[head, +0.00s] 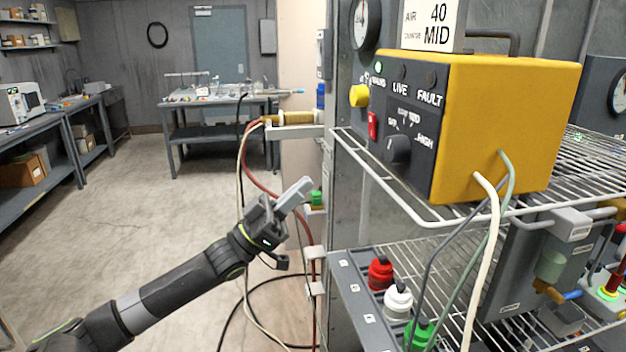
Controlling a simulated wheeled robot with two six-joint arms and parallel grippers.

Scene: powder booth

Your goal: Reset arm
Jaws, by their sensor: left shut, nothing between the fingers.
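My left arm comes in from the lower left, stretched up toward the middle of the head view. Its gripper (294,195) is shut and empty, in the air to the left of the wire rack. It appears close to a small green part (316,198) on the rack's side; I cannot tell whether they touch. My right gripper is not in view. A yellow control box (515,125) stands on the upper wire shelf (380,178), with a dark front panel, a red switch (373,126), a yellow knob (359,96) and a black dial (398,149).
Red, white and green connectors (380,272) sit on a grey panel below the shelf. Red and white hoses (243,165) hang left of the rack from a bracket holding a brass-coloured tool (288,118). A workbench (215,103) stands at the back. The floor (120,220) at left is clear.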

